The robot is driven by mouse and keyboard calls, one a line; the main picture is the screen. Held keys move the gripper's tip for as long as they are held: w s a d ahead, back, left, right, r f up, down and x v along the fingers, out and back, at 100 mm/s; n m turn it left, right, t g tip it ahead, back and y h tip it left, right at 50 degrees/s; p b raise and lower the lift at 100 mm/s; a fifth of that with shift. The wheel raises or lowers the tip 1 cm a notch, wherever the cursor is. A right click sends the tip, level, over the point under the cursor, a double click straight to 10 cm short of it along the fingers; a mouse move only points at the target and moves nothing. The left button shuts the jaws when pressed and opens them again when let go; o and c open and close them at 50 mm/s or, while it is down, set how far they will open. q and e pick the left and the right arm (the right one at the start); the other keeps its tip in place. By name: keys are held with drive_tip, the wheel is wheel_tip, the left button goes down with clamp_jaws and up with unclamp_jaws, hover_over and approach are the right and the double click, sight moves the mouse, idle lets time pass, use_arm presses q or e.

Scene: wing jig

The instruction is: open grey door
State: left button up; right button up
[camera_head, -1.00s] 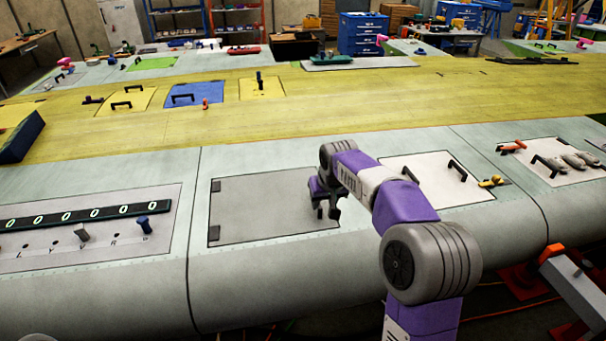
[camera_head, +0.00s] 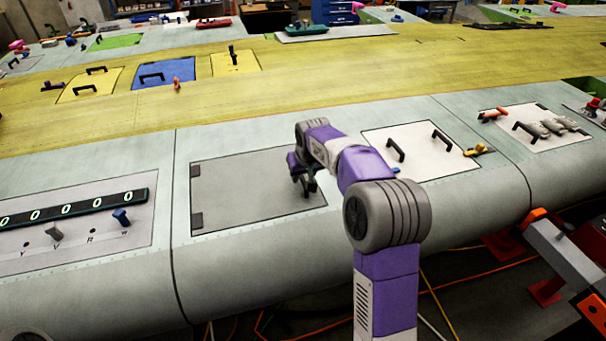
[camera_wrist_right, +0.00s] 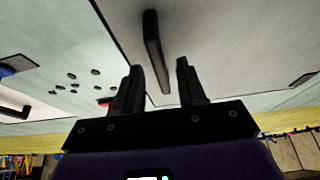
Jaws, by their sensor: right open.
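The grey door (camera_head: 245,195) lies closed in the pale wing skin, with two dark hinges along its left side. My right gripper (camera_head: 304,190) is over the right end of the door, and my arm hides part of that edge. In the right wrist view the black bar handle (camera_wrist_right: 154,50) stands on the grey panel. My right gripper (camera_wrist_right: 159,70) is open there, with a finger on either side of the handle's near end in the picture. I cannot tell whether the fingers touch the handle. My left gripper is not in view.
A white panel (camera_head: 420,150) with two black handles is right of the grey door. A panel with a dark digit strip (camera_head: 70,208) and switches is to the left. An orange and grey stand (camera_head: 560,255) is at the right. Cables lie on the floor.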

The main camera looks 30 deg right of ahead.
clamp_jaws()
drive_tip(key=shift+r, duration=0.1)
